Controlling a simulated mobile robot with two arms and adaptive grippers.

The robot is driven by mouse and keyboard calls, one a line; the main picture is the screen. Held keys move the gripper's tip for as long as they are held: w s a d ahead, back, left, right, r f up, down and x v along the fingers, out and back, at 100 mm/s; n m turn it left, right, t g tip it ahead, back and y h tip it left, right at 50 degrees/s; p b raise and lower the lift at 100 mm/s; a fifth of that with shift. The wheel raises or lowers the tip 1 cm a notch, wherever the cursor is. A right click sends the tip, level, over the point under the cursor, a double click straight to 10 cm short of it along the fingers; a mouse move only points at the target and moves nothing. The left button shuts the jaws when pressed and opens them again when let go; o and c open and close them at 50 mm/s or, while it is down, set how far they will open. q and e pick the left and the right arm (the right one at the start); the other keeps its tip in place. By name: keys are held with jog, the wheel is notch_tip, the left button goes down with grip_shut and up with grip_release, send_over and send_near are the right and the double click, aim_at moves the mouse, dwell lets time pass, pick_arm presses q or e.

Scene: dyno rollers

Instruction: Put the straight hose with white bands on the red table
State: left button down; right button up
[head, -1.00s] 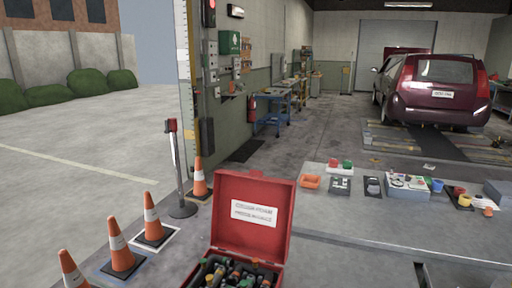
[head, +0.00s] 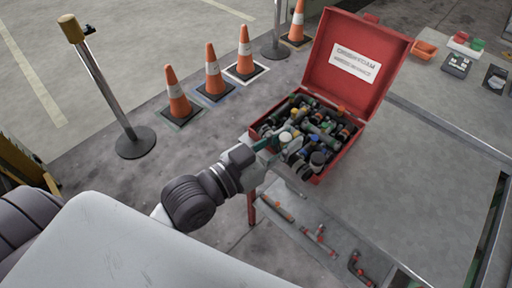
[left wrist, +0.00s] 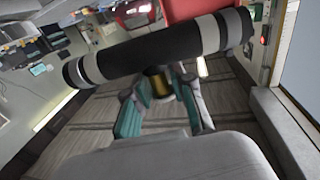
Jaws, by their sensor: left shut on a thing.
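A straight black hose with white and grey bands (left wrist: 150,52) lies crosswise in the left wrist view, at the tips of my left gripper (left wrist: 158,86). The gripper's teal fingers are shut on it. In the head view my left gripper (head: 270,142) is at the near left edge of the open red case (head: 357,58); the hose cannot be picked out clearly there. A grey-topped table (head: 415,165) with a red leg (head: 251,207) stands at the case; whether it is the red table I cannot tell. My right gripper is not in view.
The case holds many jumbled hoses and fittings (head: 318,130). Pipe pieces (head: 318,236) lie on a lower surface. Several orange cones (head: 212,75) and a post (head: 105,90) stand on the floor to the left. An orange tray (head: 424,50) lies at upper right. The grey top is largely bare.

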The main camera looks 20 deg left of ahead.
pick_arm(q)
jog(key=w+d+f+m+g+h, duration=0.2)
jog(key=w+d+m+g+h, duration=0.3)
jog(key=d+m+g+h, duration=0.1)
jog(key=shift+d+f+m+g+h, duration=0.2)
jog(key=shift+d+m+g+h, duration=0.25)
jog(key=shift+d+g, duration=0.3)
jog(key=shift+d+r+m+g+h, duration=0.1)
jog(key=shift+m+g+h, duration=0.15)
jog(key=shift+s+a+m+g+h, duration=0.2)
jog(key=shift+a+m+g, duration=0.4)
jog(key=shift+g, duration=0.45)
jog(key=shift+s+a+m+g+h, duration=0.15)
jog(key=shift+a+m+g+h, duration=0.25)
jog(key=shift+m+g, duration=0.55)
jog(key=shift+s+a+m+g+h, duration=0.2)
jog(key=shift+a+m+g, duration=0.35)
jog(key=shift+g, duration=0.65)
